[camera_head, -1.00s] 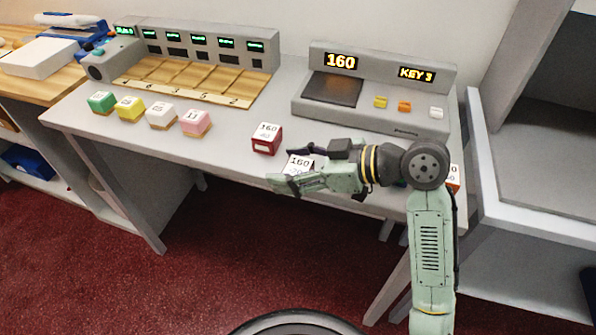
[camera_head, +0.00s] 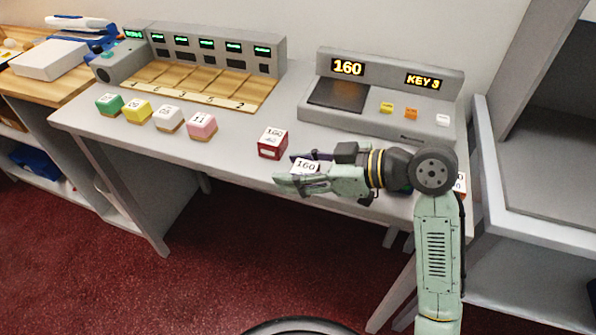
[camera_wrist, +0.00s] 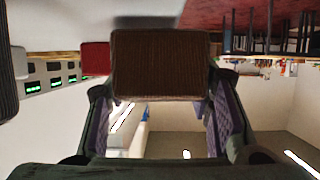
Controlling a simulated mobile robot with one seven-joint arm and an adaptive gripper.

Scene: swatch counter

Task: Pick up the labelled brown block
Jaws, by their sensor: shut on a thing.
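The brown block (camera_wrist: 163,65) fills the upper middle of the wrist view, its plain ribbed brown face between my two fingers. In the head view its white top reads 160 (camera_head: 306,167), and its sides are mostly hidden by my fingers. My gripper (camera_wrist: 163,98) is shut on this block, one finger on each side. In the head view, my gripper (camera_head: 294,170) is at the counter's front edge. I cannot tell whether the block is clear of the counter.
A dark red block (camera_head: 271,148), also labelled 160, stands close by to the left. Green (camera_head: 109,105), yellow (camera_head: 137,112), white (camera_head: 168,120) and pink (camera_head: 201,127) blocks stand farther left. A console (camera_head: 395,128) showing 160 and KEY 3 is behind my gripper.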

